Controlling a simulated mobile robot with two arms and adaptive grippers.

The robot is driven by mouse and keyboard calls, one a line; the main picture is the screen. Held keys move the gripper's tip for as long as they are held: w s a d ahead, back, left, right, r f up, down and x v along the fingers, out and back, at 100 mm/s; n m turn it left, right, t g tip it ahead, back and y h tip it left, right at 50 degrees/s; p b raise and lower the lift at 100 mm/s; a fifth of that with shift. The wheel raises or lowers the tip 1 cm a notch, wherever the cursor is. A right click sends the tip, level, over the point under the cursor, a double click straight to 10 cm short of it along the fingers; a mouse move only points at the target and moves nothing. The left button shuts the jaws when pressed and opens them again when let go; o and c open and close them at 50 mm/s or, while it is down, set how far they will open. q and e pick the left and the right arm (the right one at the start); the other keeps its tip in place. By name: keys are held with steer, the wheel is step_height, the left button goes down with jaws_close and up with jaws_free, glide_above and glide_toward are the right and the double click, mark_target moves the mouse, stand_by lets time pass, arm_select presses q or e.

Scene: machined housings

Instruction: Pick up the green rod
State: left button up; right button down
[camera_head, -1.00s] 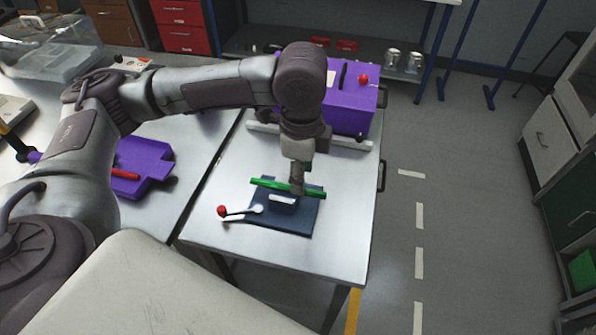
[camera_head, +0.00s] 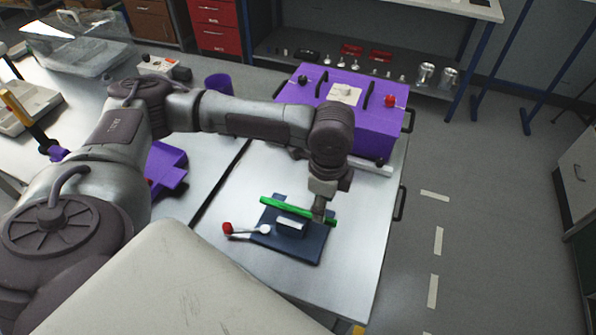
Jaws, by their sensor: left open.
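The green rod (camera_head: 283,207) lies across a dark blue fixture (camera_head: 302,246) on the metal table. Its right end shows just past my left gripper. My left gripper (camera_head: 319,214) points down at the right part of the rod, very near it. It is open, but the fingers are small and I cannot tell whether they straddle the rod or touch it. My right gripper is not in view.
A lever with a red knob (camera_head: 228,228) sticks out left of the fixture. A purple box (camera_head: 345,110) with black handles and a red button stands behind it. A purple part (camera_head: 168,170) lies on the left table. The front of the metal table (camera_head: 330,290) is clear.

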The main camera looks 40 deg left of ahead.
mark_target(298, 211)
arm_select(q)
steer(key=shift+f+p, duration=0.35)
steer(key=shift+f, duration=1.95)
jaws_close()
